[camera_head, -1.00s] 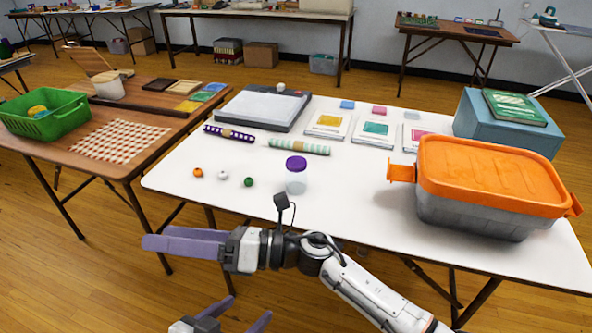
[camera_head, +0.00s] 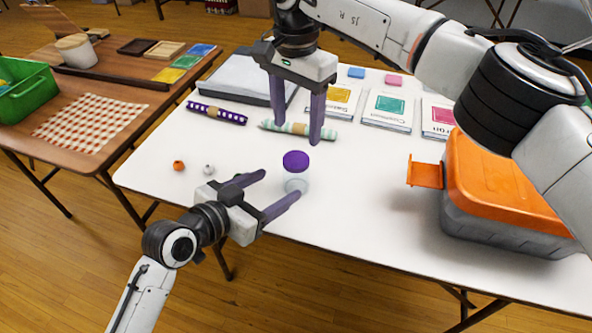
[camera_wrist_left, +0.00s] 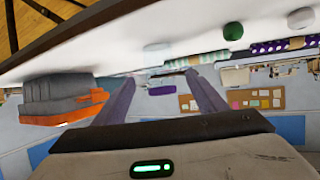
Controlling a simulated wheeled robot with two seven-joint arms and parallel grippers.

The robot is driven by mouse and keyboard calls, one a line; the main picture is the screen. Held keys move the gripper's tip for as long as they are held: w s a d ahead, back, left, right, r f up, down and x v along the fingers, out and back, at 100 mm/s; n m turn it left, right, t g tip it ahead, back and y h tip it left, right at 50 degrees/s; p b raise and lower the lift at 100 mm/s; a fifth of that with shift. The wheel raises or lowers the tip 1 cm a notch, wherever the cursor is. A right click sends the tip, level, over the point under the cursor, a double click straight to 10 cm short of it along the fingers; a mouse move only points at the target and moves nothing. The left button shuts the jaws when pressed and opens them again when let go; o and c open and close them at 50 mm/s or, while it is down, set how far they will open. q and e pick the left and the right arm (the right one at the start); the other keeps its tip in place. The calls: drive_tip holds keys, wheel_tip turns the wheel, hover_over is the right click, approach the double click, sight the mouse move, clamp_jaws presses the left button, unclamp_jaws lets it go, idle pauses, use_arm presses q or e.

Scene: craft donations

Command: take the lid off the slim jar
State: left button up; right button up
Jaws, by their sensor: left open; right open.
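The slim jar (camera_head: 298,183) stands upright on the white table, clear-bodied, with its purple lid (camera_head: 295,160) on top. My left gripper (camera_head: 280,184) is open at the jar, its nearer fingertip overlapping the jar's lower part in the head view. In the left wrist view, which is upside down, the jar body (camera_wrist_left: 157,58) and purple lid (camera_wrist_left: 162,89) appear between the open fingers (camera_wrist_left: 163,80); how deep the jar sits between them I cannot tell. My right gripper (camera_head: 298,134) is open and empty, fingers pointing down, appearing above and behind the lid.
An orange-lidded grey bin (camera_head: 505,205) stands at the right. Patterned rolls (camera_head: 216,113) and kit packets (camera_head: 388,107) lie behind. An orange bead (camera_head: 179,165) and a white bead (camera_head: 209,169) lie left; a green bead (camera_wrist_left: 233,30) shows in the wrist view. Table left of the jar is mostly clear.

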sight(288, 180)
use_arm(q)
drive_tip(key=x, duration=0.8)
drive_tip(key=shift+w+d+f, duration=0.15)
drive_tip(key=shift+w+d, duration=0.1)
drive_tip(key=shift+d, duration=0.05)
use_arm(e)
drive_tip(key=shift+s, duration=0.1)
